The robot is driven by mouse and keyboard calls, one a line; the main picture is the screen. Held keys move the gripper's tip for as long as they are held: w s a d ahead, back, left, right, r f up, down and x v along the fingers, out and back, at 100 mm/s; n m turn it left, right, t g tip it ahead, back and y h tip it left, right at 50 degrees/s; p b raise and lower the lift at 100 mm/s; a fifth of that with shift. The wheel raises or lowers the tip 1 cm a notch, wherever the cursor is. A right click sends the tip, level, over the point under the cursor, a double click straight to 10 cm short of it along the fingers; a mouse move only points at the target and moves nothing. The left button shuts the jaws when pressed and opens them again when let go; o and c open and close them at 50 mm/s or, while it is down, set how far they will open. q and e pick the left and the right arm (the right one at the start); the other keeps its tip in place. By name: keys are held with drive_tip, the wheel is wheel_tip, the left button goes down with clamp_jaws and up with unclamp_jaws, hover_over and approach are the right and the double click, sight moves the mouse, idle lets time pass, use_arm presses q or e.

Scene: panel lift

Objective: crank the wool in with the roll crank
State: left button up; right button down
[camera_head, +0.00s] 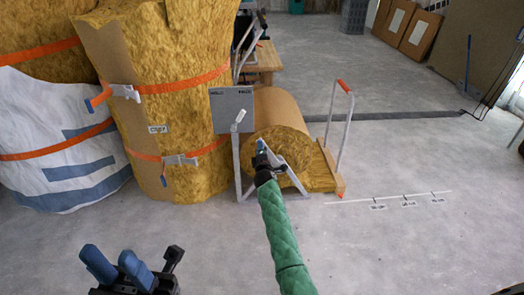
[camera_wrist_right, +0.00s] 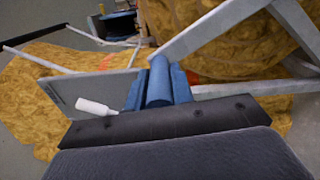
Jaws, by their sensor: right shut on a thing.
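The wool roll (camera_head: 282,112) lies on its side in a grey frame (camera_head: 238,165), its yellow round end facing me. A flat piece of wool (camera_head: 318,176) lies beside it on a low board with an upright handle. My right gripper (camera_head: 261,148), on the green-sleeved arm, is in front of the roll's end. In the right wrist view its blue fingers are shut on the blue roll crank handle (camera_wrist_right: 158,82). My left gripper (camera_head: 116,264) is low at the left, over bare floor, its two blue fingers apart and empty.
A grey panel (camera_head: 231,108) with a white-gripped lever (camera_head: 239,120) stands just left of the roll. Tall wool bales (camera_head: 160,70) with orange straps crowd the left. The floor at right is open, with a marked white line (camera_head: 388,198).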

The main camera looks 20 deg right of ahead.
drive_tip(key=c, duration=1.2)
unclamp_jaws()
drive_tip(key=p+v, duration=0.1)
drive_tip(key=v, duration=0.6)
drive_tip(key=shift+s+p, duration=0.35)
drive_tip(key=shift+s, duration=0.05)
